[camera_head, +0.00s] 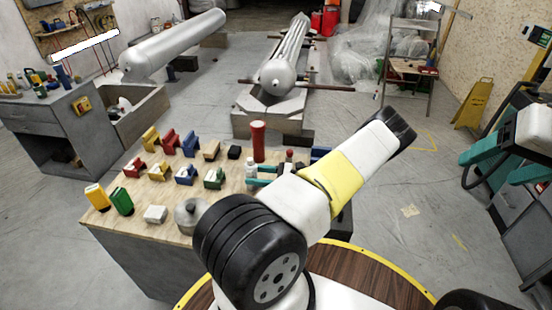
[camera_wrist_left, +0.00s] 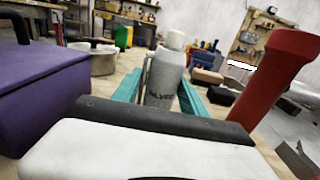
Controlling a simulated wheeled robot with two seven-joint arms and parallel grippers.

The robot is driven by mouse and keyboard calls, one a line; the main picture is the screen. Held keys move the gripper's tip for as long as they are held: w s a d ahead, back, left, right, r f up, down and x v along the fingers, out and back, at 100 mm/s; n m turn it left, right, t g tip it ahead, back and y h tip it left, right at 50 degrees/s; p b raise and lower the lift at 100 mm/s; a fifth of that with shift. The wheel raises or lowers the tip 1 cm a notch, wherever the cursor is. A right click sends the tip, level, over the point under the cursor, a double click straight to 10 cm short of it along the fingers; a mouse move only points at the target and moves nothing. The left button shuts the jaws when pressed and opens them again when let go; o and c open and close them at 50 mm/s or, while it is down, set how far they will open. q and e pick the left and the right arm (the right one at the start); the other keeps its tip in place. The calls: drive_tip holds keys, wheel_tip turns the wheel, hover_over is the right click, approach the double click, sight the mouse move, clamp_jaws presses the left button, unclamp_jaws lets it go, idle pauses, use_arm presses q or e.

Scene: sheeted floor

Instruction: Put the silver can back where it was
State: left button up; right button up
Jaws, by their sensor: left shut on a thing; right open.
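The silver can (camera_wrist_left: 163,78), a grey-silver cylinder with a white cap and dark lettering, stands upright between the teal fingers of my left gripper (camera_wrist_left: 158,88) in the left wrist view. The gripper is shut on it. In the head view the can (camera_head: 250,168) is small, at the right part of the wooden tabletop, with the left gripper (camera_head: 258,175) reaching to it from the right. My own arm hides much of the gripper and the table there. I cannot tell whether the can's base touches the tabletop.
A tall red vase-like object (camera_head: 258,141) stands close behind the can. A purple box (camera_wrist_left: 45,90) is close at the left in the wrist view. Several coloured blocks and a lidded grey pot (camera_head: 190,215) occupy the wooden table (camera_head: 135,222). Bare wood shows between them.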

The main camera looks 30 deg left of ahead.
use_arm(q)
drive_tip(key=o, duration=0.8)
drive_tip(key=shift+d, duration=0.1)
drive_tip(key=v, duration=1.1)
drive_tip(key=shift+w+d, duration=0.15)
drive_tip(key=shift+d, duration=0.25)
